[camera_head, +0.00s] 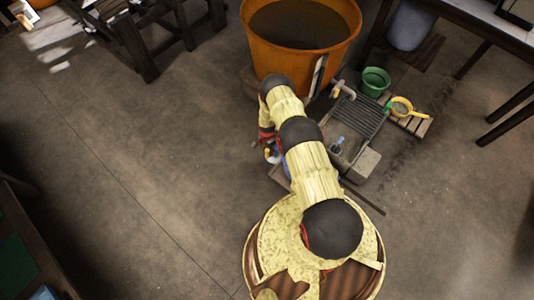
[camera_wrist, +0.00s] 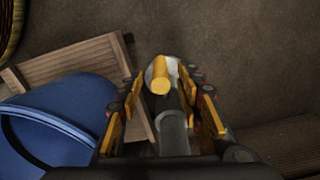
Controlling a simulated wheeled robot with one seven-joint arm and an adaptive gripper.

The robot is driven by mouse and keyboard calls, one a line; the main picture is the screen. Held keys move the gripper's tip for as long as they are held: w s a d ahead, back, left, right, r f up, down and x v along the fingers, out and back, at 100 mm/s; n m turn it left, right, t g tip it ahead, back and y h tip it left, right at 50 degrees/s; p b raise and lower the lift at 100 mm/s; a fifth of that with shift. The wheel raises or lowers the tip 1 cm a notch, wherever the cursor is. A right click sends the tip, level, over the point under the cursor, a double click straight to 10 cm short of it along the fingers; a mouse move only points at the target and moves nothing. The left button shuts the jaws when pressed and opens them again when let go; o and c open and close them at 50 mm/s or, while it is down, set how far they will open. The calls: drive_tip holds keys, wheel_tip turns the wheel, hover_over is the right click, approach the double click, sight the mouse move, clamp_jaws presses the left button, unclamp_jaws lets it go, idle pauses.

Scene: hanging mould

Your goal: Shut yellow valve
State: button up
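The yellow valve shows in the wrist view as a short yellow cylinder handle (camera_wrist: 161,80) with a pale round part behind it. A grey pipe (camera_wrist: 173,130) runs from it toward the camera. My gripper (camera_wrist: 166,94) is open, with one finger on each side of the handle and pipe. Gaps show between the fingers and the handle, and I see no contact. In the head view my arm hides the valve and most of my gripper.
In the wrist view a blue bucket (camera_wrist: 75,98) stands at the left by a wooden slatted stand (camera_wrist: 70,64). In the head view a big orange tub (camera_head: 300,62) stands beyond my arm. Floor at left is clear.

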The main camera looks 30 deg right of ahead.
drive_tip(key=shift+f, duration=0.95)
drive_tip(key=shift+c, duration=1.4)
clamp_jaws()
